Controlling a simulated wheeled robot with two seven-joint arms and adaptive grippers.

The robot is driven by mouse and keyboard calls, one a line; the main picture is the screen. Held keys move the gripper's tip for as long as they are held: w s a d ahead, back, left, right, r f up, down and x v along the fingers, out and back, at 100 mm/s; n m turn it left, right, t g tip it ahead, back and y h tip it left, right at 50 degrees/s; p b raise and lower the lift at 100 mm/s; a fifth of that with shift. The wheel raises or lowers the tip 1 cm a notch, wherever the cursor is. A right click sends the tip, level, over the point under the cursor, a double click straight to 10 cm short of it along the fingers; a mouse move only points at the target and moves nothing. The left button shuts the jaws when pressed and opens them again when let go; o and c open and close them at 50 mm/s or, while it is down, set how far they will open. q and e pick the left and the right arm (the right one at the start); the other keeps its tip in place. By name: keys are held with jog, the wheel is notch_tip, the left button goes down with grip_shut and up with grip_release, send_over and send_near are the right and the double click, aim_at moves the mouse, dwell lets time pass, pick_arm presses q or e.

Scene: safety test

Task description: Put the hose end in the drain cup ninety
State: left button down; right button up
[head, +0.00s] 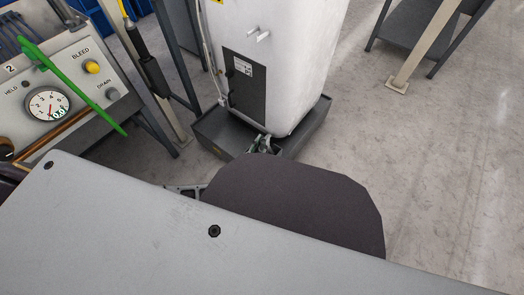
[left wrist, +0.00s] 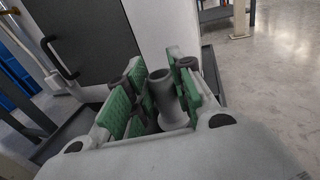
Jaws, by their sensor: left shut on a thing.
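My left gripper (head: 262,145) is low at the front foot of a white tank, at the dark tray, and partly hidden behind my own arm. In the left wrist view the gripper (left wrist: 156,88) has green pads on both sides of a grey tubular piece (left wrist: 170,105) with an open round mouth. The gripper is shut on this piece. I cannot tell for sure whether it is the hose end or the drain cup. No other cup can be made out. My right gripper is not in view.
The white tank (head: 268,60) stands in the dark tray (head: 310,128). A thin pale hose (head: 209,60) runs down its left side. A panel with a gauge (head: 47,104) and a green bar (head: 80,90) is at left. Clear floor (head: 440,160) lies at right.

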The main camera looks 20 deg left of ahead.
aim_at(262, 149)
pick_arm(q)
jog(key=shift+f, duration=0.25)
jog(key=shift+f+b, duration=1.2)
jog(key=shift+f, duration=0.8)
jog(key=c, duration=1.2)
grip_release()
jog(key=shift+c, duration=0.2)
